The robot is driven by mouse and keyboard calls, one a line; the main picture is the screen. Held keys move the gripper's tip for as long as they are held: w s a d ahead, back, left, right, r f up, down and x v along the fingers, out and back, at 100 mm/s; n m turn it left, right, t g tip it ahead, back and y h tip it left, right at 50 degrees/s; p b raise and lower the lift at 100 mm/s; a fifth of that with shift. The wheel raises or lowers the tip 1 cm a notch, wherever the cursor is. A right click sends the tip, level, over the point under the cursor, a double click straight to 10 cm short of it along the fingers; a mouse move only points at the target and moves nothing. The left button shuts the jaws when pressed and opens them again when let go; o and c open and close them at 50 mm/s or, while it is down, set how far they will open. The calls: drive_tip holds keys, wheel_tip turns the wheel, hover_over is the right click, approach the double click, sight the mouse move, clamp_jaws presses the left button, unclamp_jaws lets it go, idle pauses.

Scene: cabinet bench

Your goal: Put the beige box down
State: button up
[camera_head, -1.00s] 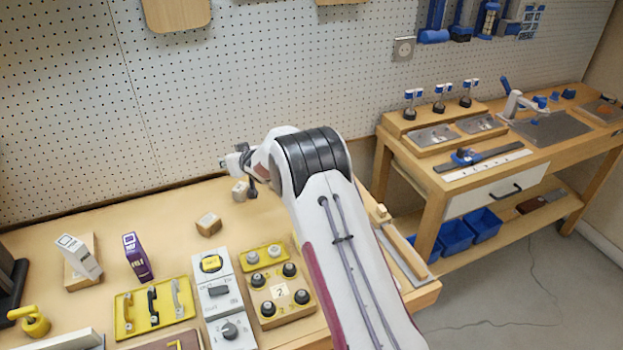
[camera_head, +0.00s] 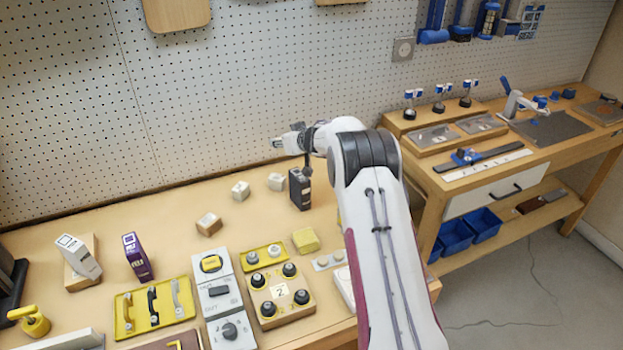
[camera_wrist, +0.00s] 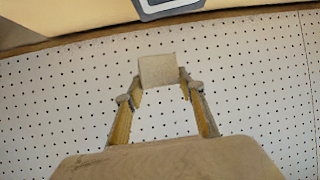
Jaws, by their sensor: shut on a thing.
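My gripper (camera_wrist: 160,85) is shut on a small beige box (camera_wrist: 158,71), held at the fingertips in front of the pegboard in the wrist view. In the head view my gripper (camera_head: 288,141) is raised above the back of the bench and points left. The held box is too small to make out clearly there. The wooden bench top (camera_head: 150,215) lies below, with a visible gap under my gripper.
The bench's back left is clear.

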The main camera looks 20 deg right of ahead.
drive_tip(key=s+d+n+y, duration=0.2)
drive_tip(key=s+d, duration=0.2)
drive_tip(key=d, duration=0.3)
drive_tip(key=shift+d+f, duration=0.25)
drive_tip(key=shift+d, duration=0.1)
idle(0.4)
drive_tip(key=shift+f, duration=3.15)
drive_tip(key=shift+f, duration=1.85)
drive_tip(key=shift+f, duration=0.15)
